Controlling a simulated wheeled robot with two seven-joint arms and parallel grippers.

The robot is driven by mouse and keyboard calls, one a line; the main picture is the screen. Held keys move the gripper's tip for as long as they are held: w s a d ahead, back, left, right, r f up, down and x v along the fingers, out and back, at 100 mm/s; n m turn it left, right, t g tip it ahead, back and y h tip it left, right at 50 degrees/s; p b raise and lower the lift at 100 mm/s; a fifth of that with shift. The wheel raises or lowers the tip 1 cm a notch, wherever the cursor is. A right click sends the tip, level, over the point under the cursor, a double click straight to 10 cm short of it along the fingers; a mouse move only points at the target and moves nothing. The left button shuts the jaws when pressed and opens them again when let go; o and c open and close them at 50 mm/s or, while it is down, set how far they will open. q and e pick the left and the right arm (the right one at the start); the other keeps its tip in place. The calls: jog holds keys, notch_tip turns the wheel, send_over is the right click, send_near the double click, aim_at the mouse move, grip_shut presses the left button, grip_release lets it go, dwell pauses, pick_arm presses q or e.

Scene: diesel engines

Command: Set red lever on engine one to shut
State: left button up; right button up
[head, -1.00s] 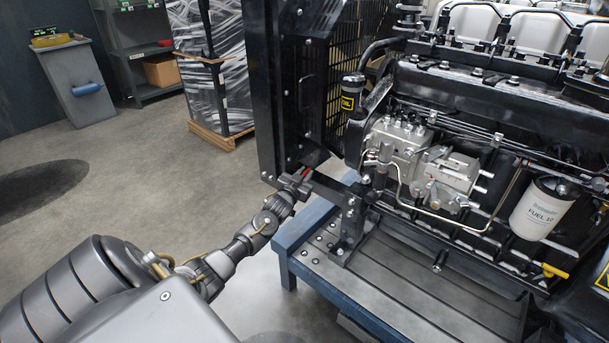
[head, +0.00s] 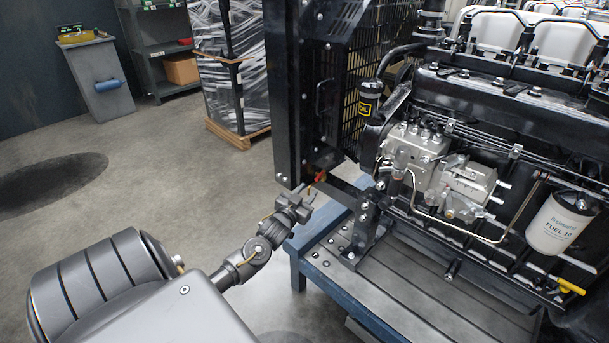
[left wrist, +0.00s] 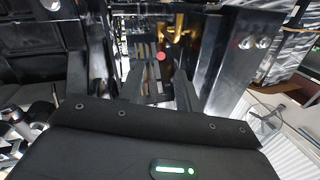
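The small red lever (head: 320,177) shows at the lower front of the engine (head: 450,160), beside the black radiator frame. In the left wrist view a round red end (left wrist: 161,56) lies beyond and between my two fingers, apparently apart from them. My left gripper (head: 309,190) is just to the lower left of the lever in the head view. In the left wrist view its fingers (left wrist: 160,88) stand apart with nothing held between them. The lever's pivot and its exact angle are too small and dark to tell. My right gripper is in neither view.
The black radiator frame (head: 285,95) rises beside my left gripper. A blue-edged stand (head: 305,240) carries the engine. A white fuel filter (head: 560,222) and a yellow handle (head: 571,287) are at the right. The floor left of the stand is open.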

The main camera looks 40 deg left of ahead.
pick_arm(q)
jog(key=shift+s+d, duration=0.2)
jog(key=shift+s, duration=0.4)
